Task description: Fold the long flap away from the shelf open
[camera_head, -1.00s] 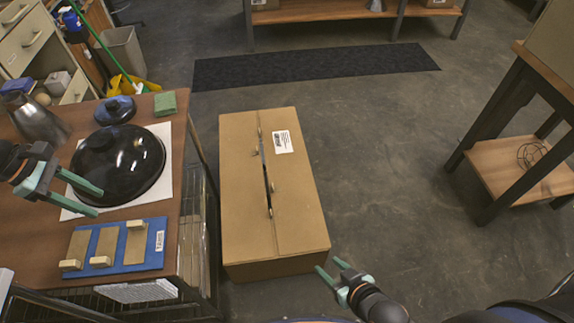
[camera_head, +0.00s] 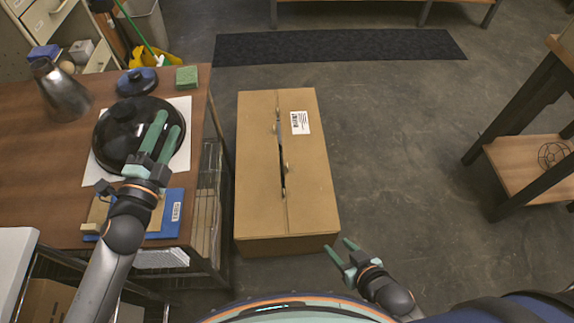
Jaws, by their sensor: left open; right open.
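A cardboard box (camera_head: 258,190) sits on the floor. Its two long flaps lie flat and meet at a narrow dark gap along the middle. The left long flap (camera_head: 257,150) lies on the table side; the right long flap (camera_head: 312,185) carries a white label. Small tan pieces show along the gap. My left gripper (camera_head: 167,125) is open and empty, over the black domed lid on the table, left of the box. My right gripper (camera_head: 338,246) is open and empty, just beyond the box's near right corner.
The brown table (camera_head: 30,165) left of the box holds the black lid (camera_head: 112,130), a metal jug (camera_head: 62,95), a green sponge (camera_head: 187,77) and a blue tray (camera_head: 172,212). A wooden shelf (camera_head: 525,165) stands at right. Floor between box and shelf is clear.

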